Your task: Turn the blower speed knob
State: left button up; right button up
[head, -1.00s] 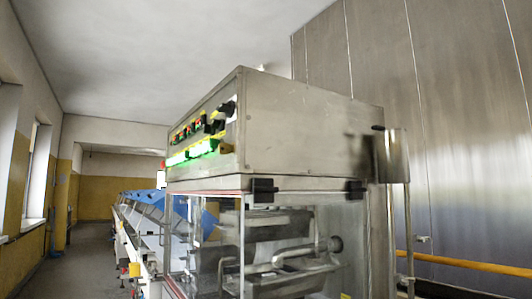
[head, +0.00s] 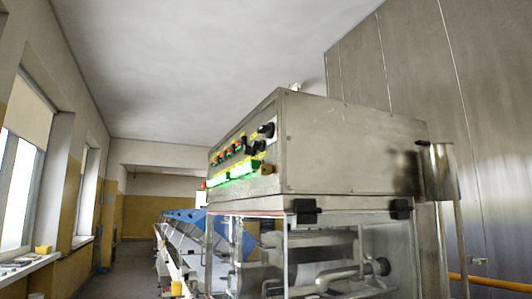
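A steel control box (head: 345,145) sits on top of the enrober in the head view, right of centre. Its panel faces left and is seen at a steep slant. Black knobs (head: 266,130) are at the panel's near end, with another black knob (head: 254,147) just below. I cannot read which one is the blower speed knob. Neither gripper is in view.
Below the box is a clear-walled enclosure (head: 330,250) with metal rollers and pipes. A blue-covered conveyor (head: 186,222) runs away behind it. An open aisle (head: 120,270) lies to the left, beside windows (head: 20,190). A steel wall (head: 410,70) stands at right.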

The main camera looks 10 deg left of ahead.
aim_at(260, 145)
jog(key=k, duration=0.55)
jog(key=u, duration=0.65)
jog(key=i, duration=1)
jog(key=u, duration=0.4)
